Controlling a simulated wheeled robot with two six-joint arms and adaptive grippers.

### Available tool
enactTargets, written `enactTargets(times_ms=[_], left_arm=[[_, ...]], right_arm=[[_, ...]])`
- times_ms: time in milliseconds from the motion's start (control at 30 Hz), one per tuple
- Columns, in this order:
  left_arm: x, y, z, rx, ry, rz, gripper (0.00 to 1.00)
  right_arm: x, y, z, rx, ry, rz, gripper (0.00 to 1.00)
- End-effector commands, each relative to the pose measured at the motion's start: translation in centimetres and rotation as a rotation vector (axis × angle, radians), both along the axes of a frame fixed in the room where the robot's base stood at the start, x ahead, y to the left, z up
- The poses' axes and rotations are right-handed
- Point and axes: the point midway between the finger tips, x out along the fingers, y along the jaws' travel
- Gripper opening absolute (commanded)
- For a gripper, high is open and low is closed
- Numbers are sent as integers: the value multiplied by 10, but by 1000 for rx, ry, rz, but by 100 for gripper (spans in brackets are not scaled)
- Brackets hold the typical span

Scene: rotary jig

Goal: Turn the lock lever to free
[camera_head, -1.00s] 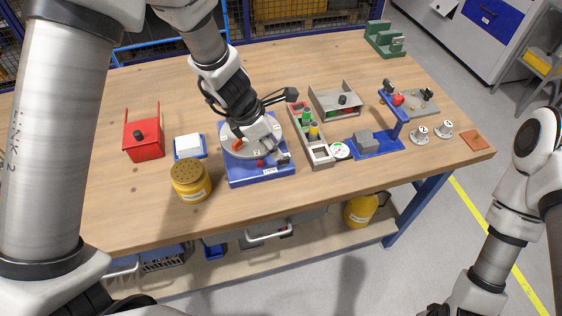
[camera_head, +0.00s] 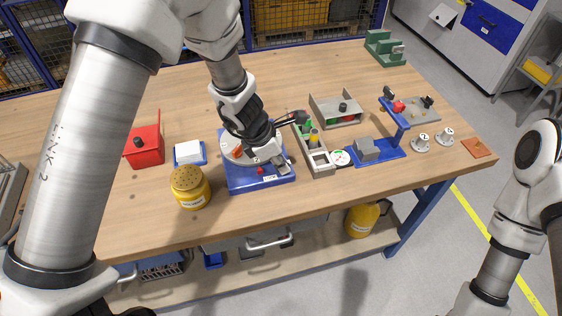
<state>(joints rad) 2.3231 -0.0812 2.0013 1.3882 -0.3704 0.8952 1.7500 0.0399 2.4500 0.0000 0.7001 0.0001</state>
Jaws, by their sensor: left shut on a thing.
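The rotary jig has a blue square base (camera_head: 247,184) and a round grey disc (camera_head: 232,158) on top, with a small orange-red part on the disc. My left gripper (camera_head: 279,163) is down at the right side of the disc, shut on the lock lever. The lever is mostly hidden by the gripper, so I cannot tell its angle. A small red knob (camera_head: 261,170) shows on the base just left of the fingertips. My right arm is at the right edge of the view, away from the table, and its gripper is out of view.
A yellow canister (camera_head: 190,190) stands left of the jig, with a white block on a blue tray (camera_head: 189,153) and a red box (camera_head: 146,148) behind. A grey parts tray (camera_head: 318,163) stands close on the right, then a blue stand (camera_head: 380,152). The table's front strip is clear.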

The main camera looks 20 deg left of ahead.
Motion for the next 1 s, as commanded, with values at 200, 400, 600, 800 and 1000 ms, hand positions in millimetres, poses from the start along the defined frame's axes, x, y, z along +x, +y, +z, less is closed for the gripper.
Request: enactTargets(times_ms=[200,400,600,800,1000], left_arm=[[0,0,2,-1,0,-55,0],[1,1,3,-1,2,-170,0],[2,1,4,-1,2,-341,0],[2,1,3,-2,3,-532,0],[4,1,2,-1,2,-723,0]], right_arm=[[0,0,8,0,0,0,40],[0,0,21,0,0,0,40],[0,0,39,0,0,0,40],[0,0,54,0,0,0,40],[0,0,64,0,0,0,40]])
